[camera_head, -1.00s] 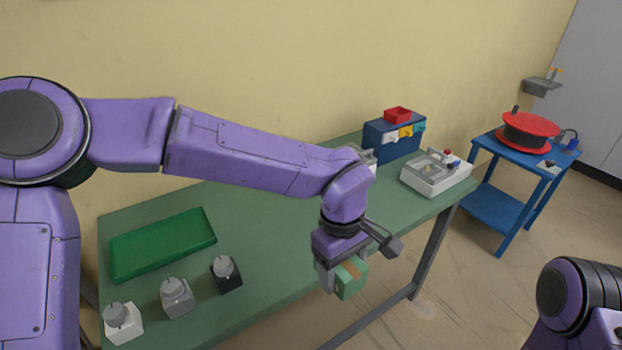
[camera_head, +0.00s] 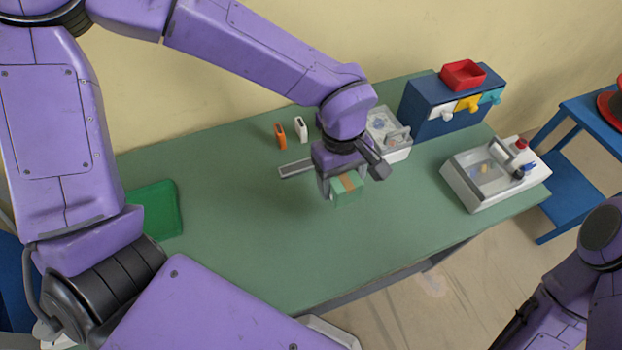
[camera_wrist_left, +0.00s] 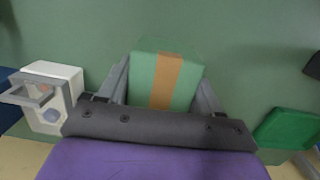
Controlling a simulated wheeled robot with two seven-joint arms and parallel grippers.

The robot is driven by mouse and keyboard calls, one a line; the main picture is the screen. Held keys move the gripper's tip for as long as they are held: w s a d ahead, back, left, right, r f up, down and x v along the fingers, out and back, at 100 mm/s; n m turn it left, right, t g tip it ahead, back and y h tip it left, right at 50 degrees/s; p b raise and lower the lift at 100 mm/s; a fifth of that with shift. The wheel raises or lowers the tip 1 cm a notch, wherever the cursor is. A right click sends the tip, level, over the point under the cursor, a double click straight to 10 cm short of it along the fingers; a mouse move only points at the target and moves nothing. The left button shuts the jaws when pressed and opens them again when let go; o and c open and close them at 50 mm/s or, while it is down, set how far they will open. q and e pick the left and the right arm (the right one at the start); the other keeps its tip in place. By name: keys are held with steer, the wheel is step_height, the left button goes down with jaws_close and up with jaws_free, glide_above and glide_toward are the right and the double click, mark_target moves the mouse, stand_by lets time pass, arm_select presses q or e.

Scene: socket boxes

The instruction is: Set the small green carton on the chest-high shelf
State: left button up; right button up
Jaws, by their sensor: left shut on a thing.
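The small green carton (camera_head: 347,191) has a tan tape band across it. My left gripper (camera_head: 341,186) is shut on it above the green table. The left wrist view shows the carton (camera_wrist_left: 166,80) between the two fingers (camera_wrist_left: 163,88), with green tabletop beyond it. I cannot tell how high above the table it hangs. My right arm shows at the lower right, but I see no right gripper. I see no chest-high shelf that I can make out in these views.
A blue cart (camera_head: 572,185) stands right. The table's middle is clear.

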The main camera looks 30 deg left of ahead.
arm_select(q)
glide_above(308, 206)
steer(key=s+d, duration=0.2)
step_height(308, 206, down, 2)
steer(key=shift+w+a+f+p, duration=0.15)
steer(key=shift+a+f+p, duration=0.1)
steer(key=shift+f, duration=0.25)
steer(key=shift+w+a+f+p, duration=0.15)
steer(key=shift+a+f, duration=0.05)
steer(key=shift+f, duration=0.3)
steer(key=w+f, duration=0.1)
steer(key=w+a+f, duration=0.1)
steer(key=shift+w+f, duration=0.2)
steer(key=shift+f, duration=0.2)
steer(key=f, duration=0.3)
steer(key=shift+s+a, duration=0.15)
steer(key=shift+a, duration=0.15)
steer(key=shift+s, duration=0.35)
steer(key=shift+w+d+f, duration=0.1)
steer(key=shift+w+f, duration=0.1)
steer(key=o, duration=1.1)
steer(key=shift+c, duration=0.2)
steer(key=shift+o, duration=0.7)
steer(key=shift+s, duration=0.1)
arm_select(e)
steer(key=shift+s+r, duration=0.85)
steer(key=shift+s, duration=0.1)
